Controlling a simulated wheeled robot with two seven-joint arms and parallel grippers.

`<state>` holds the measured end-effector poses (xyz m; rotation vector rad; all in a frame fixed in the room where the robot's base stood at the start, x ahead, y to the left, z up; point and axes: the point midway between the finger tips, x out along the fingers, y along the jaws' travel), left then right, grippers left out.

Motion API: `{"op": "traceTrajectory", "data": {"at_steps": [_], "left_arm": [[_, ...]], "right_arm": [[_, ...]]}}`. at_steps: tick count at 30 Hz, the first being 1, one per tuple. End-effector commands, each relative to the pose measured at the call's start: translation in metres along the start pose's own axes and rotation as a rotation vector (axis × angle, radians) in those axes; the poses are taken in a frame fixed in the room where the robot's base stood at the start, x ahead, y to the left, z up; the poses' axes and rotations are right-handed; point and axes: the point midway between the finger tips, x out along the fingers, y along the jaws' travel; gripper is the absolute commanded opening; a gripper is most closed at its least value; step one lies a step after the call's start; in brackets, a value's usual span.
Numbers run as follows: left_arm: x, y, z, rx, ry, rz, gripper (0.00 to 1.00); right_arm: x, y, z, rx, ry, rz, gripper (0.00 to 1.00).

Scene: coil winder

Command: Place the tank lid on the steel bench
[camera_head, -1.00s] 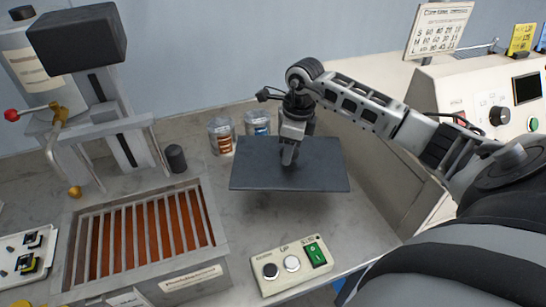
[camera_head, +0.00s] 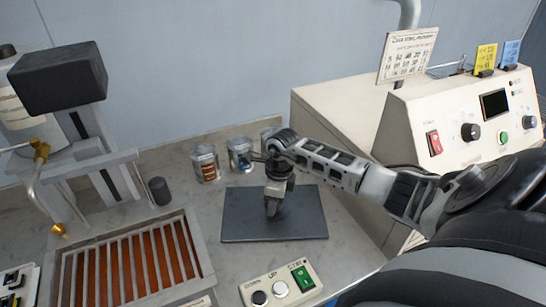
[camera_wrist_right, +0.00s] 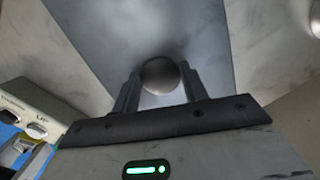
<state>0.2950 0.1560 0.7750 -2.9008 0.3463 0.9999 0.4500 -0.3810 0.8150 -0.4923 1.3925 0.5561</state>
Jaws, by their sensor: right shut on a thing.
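The tank lid (camera_head: 300,222) is a flat dark grey rectangular plate with a round knob (camera_wrist_right: 160,76) on top. In the head view it lies flat at, or very close above, the steel bench (camera_head: 350,258), right of the tank. My right gripper (camera_head: 272,207) is over the middle of the lid. In the right wrist view its two fingers stand on either side of the knob, shut on it. The tank (camera_head: 208,262) is open at lower left, with a grille over brown-orange liquid. My left gripper is not in view.
A button box (camera_head: 281,288) sits in front of the lid. Several cans (camera_head: 206,163) stand behind it, and a dark cylinder (camera_head: 160,191) stands behind the tank. A cream control console (camera_head: 455,125) is at right. Some bench is bare right of the lid.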

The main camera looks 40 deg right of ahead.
Motion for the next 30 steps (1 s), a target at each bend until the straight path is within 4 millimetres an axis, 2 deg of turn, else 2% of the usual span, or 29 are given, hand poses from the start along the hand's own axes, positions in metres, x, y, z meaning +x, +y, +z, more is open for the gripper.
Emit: {"op": "traceTrajectory", "data": {"at_steps": [3, 4, 6, 14, 19, 30], "left_arm": [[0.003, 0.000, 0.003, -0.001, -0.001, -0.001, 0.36], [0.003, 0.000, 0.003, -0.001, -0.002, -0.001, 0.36], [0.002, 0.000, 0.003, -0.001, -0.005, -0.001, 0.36], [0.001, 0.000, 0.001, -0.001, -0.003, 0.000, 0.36], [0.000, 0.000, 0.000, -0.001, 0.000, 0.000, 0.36], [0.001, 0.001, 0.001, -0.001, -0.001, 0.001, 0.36]], "right_arm": [[0.003, -0.001, 0.000, 0.000, -0.002, -0.002, 0.06], [0.003, 0.000, 0.000, 0.000, 0.000, 0.000, 0.46], [0.002, 0.000, 0.000, 0.000, 0.000, 0.000, 0.65], [0.002, 0.000, 0.000, 0.000, 0.000, 0.000, 0.65], [-0.009, -0.001, 0.001, -0.002, -0.003, -0.003, 0.65], [-0.086, -0.001, 0.001, -0.002, -0.002, -0.005, 0.65]]}}
